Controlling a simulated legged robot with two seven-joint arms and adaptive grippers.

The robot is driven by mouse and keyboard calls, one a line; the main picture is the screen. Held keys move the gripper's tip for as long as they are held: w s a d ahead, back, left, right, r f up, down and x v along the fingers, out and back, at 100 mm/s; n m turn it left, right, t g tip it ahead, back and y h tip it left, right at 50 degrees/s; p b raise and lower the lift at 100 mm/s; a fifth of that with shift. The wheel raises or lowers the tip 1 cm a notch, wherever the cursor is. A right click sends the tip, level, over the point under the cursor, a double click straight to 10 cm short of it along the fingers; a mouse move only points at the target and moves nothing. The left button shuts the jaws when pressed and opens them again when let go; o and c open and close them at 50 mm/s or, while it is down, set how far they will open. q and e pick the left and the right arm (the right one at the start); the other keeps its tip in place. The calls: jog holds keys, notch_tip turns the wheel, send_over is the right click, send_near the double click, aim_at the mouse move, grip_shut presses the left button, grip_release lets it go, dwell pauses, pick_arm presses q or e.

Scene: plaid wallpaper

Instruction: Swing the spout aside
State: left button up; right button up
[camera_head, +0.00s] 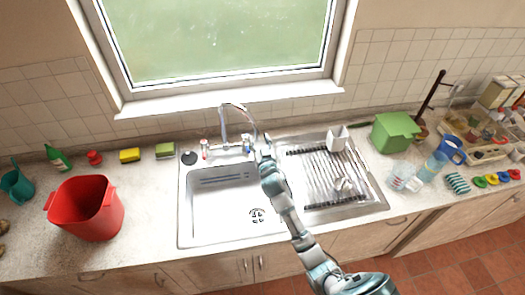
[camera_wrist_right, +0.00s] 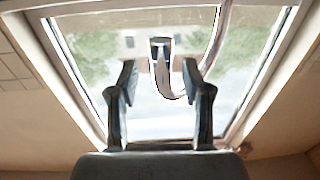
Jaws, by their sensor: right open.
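The chrome spout (camera_head: 238,106) arches up over the back of the sink (camera_head: 186,215) and bends down on its right side. My right gripper (camera_head: 264,143) is close to the right, down-turned end of the spout. In the right wrist view the spout (camera_wrist_right: 219,42) curves in from the top right, and its bend shows between the two fingers of my open gripper (camera_wrist_right: 160,75). I cannot tell whether a finger touches it. Tap handles (camera_head: 206,147) stand at the spout's base. My left gripper is out of view.
A ribbed drainboard (camera_head: 310,198) with a white holder (camera_head: 337,138) lies right of the basin. A red bucket (camera_head: 86,208) and sponges (camera_head: 130,155) stand left. A green box (camera_head: 396,132), a blue jug (camera_head: 452,151) and cups stand right. The window is behind.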

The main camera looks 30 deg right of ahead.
jog(key=v, duration=0.8)
jog(key=shift+s, duration=0.25)
jog(key=shift+f, duration=0.1)
